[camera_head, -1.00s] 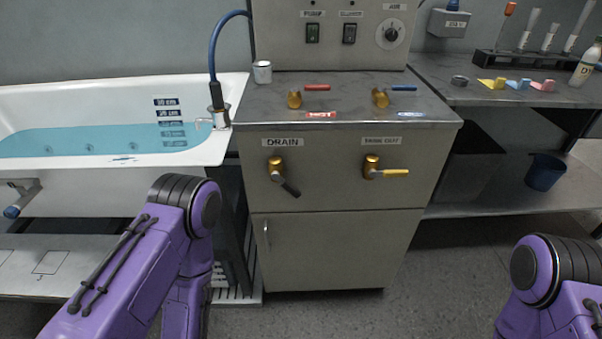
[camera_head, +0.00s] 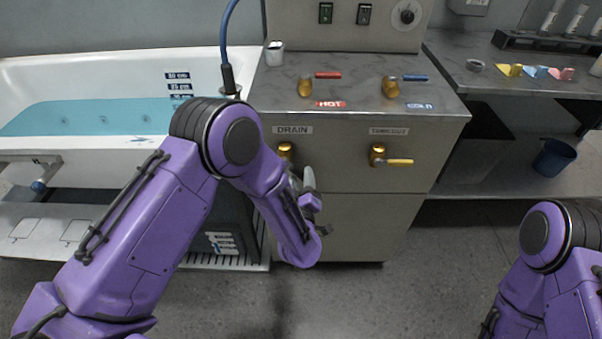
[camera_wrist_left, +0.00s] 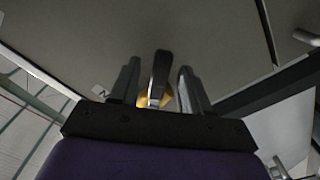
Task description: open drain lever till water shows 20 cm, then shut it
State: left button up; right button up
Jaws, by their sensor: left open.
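The drain valve's brass body (camera_head: 286,150) shows under the DRAIN label (camera_head: 292,130) on the cabinet front. My left forearm and gripper hide its lever in the head view. In the left wrist view the dark lever (camera_wrist_left: 160,72) stands between the two fingers of my open left gripper (camera_wrist_left: 158,82), with a gap on each side. In the head view the left gripper (camera_head: 302,180) is just below the valve. Blue water (camera_head: 85,116) lies in the white tub (camera_head: 40,75). Its surface meets the depth scale (camera_head: 178,86) near the third label; my arm covers the lower labels.
The brass tank-out valve (camera_head: 378,155) with a yellow lever is to the right. Hot (camera_head: 306,86) and cold (camera_head: 391,86) valves and a white cup (camera_head: 274,53) are on the cabinet top. A dark blue bin (camera_head: 555,157) stands on the lower shelf at right.

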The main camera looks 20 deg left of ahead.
pick_arm(q)
jog(key=shift+x, duration=1.05)
grip_shut()
jog(key=n, duration=0.1)
jog(key=d+r+n, duration=0.1)
jog(key=n, duration=0.1)
jog(key=r+n, duration=0.1)
jog(key=n, duration=0.1)
jog(key=shift+w+d+r, duration=0.1)
jog(key=shift+w+d, duration=0.1)
jog(key=shift+d, duration=0.15)
jog(key=shift+w+d+r+n, duration=0.1)
jog(key=shift+r+n, duration=0.35)
jog(key=shift+n, duration=0.4)
jog(key=shift+s+d+r+n, duration=0.1)
jog(key=shift+r+n, duration=0.3)
jog(key=shift+n, duration=0.4)
jog(key=shift+w+d+r+n, duration=0.1)
jog(key=shift+r+n, duration=0.35)
jog(key=shift+n, duration=0.4)
jog(key=shift+r, duration=0.1)
